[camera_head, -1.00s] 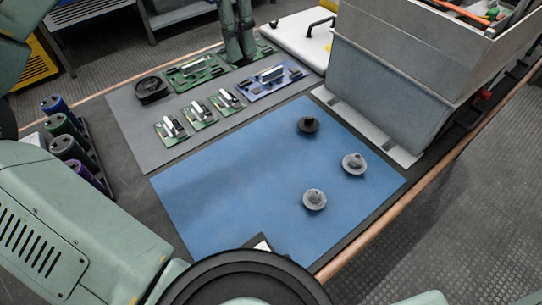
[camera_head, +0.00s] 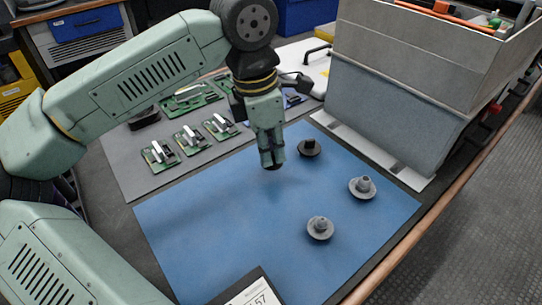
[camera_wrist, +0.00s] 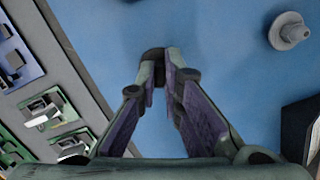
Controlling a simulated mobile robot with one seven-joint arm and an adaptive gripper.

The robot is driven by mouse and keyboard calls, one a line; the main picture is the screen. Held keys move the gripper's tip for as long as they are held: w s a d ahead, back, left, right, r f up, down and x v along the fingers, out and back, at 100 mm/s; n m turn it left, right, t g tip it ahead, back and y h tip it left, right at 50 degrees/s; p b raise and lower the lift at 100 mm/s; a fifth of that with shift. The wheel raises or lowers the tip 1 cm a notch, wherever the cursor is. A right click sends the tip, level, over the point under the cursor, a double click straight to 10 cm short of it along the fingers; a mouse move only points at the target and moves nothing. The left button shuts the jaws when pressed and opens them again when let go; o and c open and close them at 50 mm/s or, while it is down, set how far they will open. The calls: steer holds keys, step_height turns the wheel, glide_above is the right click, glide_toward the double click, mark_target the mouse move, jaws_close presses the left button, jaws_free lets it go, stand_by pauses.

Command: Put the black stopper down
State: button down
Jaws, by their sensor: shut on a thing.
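My gripper (camera_head: 270,158) is above the blue mat (camera_head: 215,225), pointing down, and is shut on a small black thing (camera_wrist: 153,54), which I take to be the black stopper. Its shape is mostly hidden by the fingers. In the head view its lower end shows as a dark tip just above the mat; I cannot tell whether it touches. A dark stopper with a round flange (camera_head: 309,147) stands on the mat to the right of my gripper. Two grey stoppers stand nearer, one at the right (camera_head: 362,187) and one lower (camera_head: 320,229).
Green circuit boards (camera_head: 190,140) lie on a grey mat to the left. A large grey bin (camera_head: 400,90) stands at the back right. A black-edged sign (camera_head: 255,292) stands at the near edge. The blue mat's left and middle are clear.

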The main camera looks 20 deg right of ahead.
steer(key=shift+f, duration=0.95)
steer(key=shift+f, duration=0.1)
steer(key=c, duration=1.7)
jaws_free()
steer(key=r, duration=0.4)
steer(key=a+r, duration=0.1)
steer(key=r, duration=0.7)
steer(key=shift+a, duration=0.4)
